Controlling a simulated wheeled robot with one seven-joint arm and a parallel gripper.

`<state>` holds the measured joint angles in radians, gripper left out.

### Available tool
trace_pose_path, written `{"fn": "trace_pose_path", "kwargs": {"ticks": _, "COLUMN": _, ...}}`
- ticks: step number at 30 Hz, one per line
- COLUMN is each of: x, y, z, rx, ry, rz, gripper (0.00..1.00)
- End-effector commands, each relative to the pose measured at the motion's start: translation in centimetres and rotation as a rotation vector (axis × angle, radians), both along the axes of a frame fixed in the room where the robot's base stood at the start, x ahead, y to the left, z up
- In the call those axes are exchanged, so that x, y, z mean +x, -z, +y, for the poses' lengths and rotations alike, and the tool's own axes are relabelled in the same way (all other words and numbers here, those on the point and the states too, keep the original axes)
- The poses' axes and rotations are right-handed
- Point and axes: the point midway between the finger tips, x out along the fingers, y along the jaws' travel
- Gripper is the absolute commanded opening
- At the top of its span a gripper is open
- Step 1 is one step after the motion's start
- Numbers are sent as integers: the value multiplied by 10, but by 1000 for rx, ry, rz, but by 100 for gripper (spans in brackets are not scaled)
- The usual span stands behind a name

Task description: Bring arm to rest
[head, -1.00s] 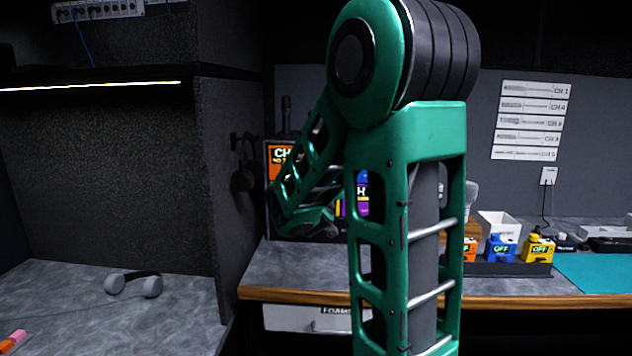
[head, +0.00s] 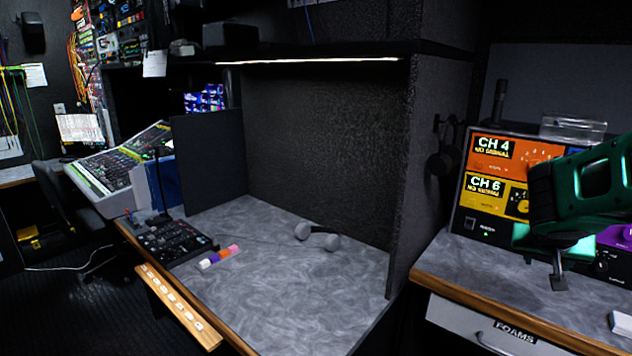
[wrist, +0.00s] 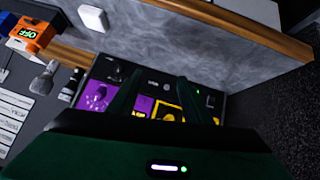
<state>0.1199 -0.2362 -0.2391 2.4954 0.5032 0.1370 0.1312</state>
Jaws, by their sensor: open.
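My green arm enters the head view from the right edge, with its dark joint in front of the monitor rack. Beyond the fingers is the monitor rack (wrist: 145,104) with purple and yellow screens; in the head view the rack (head: 487,165) reads CH 4 and CH 6.
The grey counter (head: 455,262) above the FOAMS drawer (head: 490,330) lies below my arm. Much of that desk is clear.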

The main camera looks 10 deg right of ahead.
Motion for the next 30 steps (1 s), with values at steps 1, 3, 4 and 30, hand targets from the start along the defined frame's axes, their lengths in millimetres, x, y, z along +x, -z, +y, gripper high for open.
{"fn": "trace_pose_path", "kwargs": {"ticks": 1, "x": -15, "y": 9, "z": 14, "rx": 67, "ry": -2, "rz": 38, "gripper": 45}}
{"fn": "trace_pose_path", "kwargs": {"ticks": 3, "x": -37, "y": 23, "z": 38, "rx": 168, "ry": -14, "rz": 105, "gripper": 45}}
{"fn": "trace_pose_path", "kwargs": {"ticks": 4, "x": -46, "y": 27, "z": 48, "rx": 208, "ry": -23, "rz": 133, "gripper": 45}}
{"fn": "trace_pose_path", "kwargs": {"ticks": 30, "x": -170, "y": 46, "z": 184, "rx": 650, "ry": -198, "rz": 503, "gripper": 31}}
